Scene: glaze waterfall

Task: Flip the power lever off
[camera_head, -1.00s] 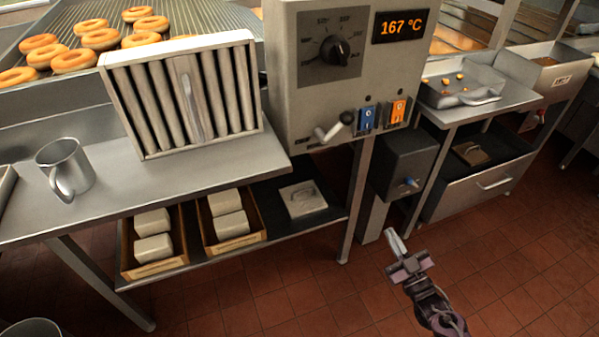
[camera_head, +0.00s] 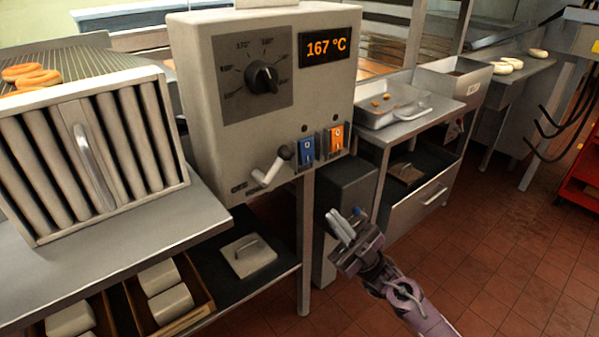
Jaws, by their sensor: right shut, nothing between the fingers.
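The control box (camera_head: 212,150) stands on legs at the centre. A small label lies left of the pivot, too small to read. A blue rocker switch (camera_head: 307,150) and an orange rocker switch (camera_head: 336,138) sit right of the lever. My right gripper (camera_head: 340,226) is shut and empty, in front of the box, below and to the right of the lever, apart from it. My left gripper is out of view.
A ribbed filter panel (camera_head: 95,160) stands on the steel table (camera_head: 150,245) at left. A dark box (camera_head: 345,190) is under the control box's right side, behind my right gripper. A side table with a pan (camera_head: 385,108) stands right. The tiled floor (camera_head: 500,260) is clear.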

